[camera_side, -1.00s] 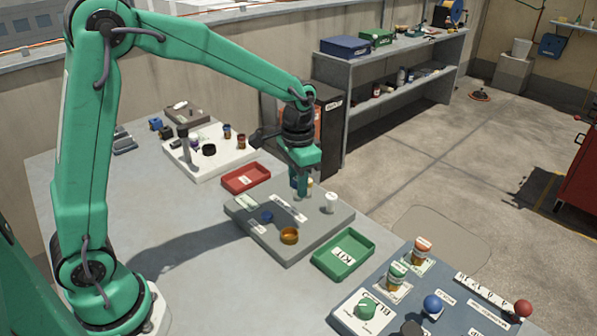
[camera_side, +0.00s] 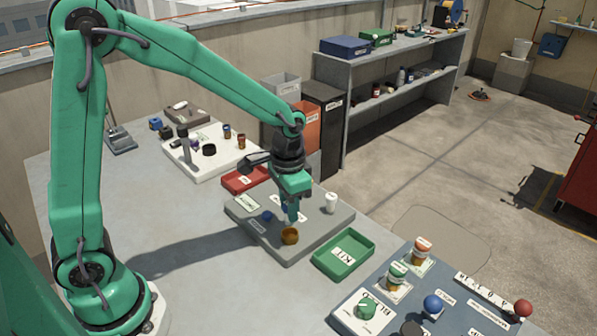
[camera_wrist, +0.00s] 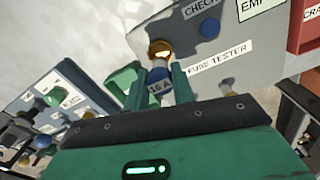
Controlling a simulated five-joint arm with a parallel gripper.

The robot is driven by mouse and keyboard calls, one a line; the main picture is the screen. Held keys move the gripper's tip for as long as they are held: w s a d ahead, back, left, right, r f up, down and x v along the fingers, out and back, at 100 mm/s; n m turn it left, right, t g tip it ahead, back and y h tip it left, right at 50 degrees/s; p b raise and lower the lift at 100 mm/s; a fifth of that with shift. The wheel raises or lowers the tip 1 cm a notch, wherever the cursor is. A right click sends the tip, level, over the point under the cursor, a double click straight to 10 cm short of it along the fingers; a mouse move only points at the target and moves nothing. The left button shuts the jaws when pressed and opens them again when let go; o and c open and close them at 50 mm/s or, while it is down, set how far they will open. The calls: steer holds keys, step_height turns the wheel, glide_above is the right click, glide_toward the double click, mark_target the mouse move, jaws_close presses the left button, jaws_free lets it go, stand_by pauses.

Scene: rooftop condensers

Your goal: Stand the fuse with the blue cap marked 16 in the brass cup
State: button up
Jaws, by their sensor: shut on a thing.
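My gripper (camera_side: 291,214) is shut on a fuse and points down over the grey fuse tester (camera_side: 325,222). In the wrist view my gripper (camera_wrist: 161,80) holds the fuse by its blue cap marked 16 A (camera_wrist: 158,88). The fuse's pale body extends from the cap toward the brass cup (camera_wrist: 160,47). The cup (camera_side: 289,237) stands near the tester's front edge, close below my fingertips in the side view. I cannot tell whether the fuse's lower end is above the cup or touching its rim.
A blue button (camera_side: 267,216) is left of the cup. A white-topped piece (camera_side: 331,203) stands at the tester's right. The green KIT tray (camera_side: 344,253) and red tray (camera_side: 246,179) flank the tester. A panel with knobs (camera_side: 420,290) lies front right.

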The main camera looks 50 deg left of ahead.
steer(key=shift+f, duration=1.3)
steer(key=shift+f, duration=1.25)
stand_by(1.4)
steer(key=o, duration=1)
steer(key=shift+o, duration=0.2)
steer(key=shift+r, duration=3.85)
steer(key=shift+r, duration=0.1)
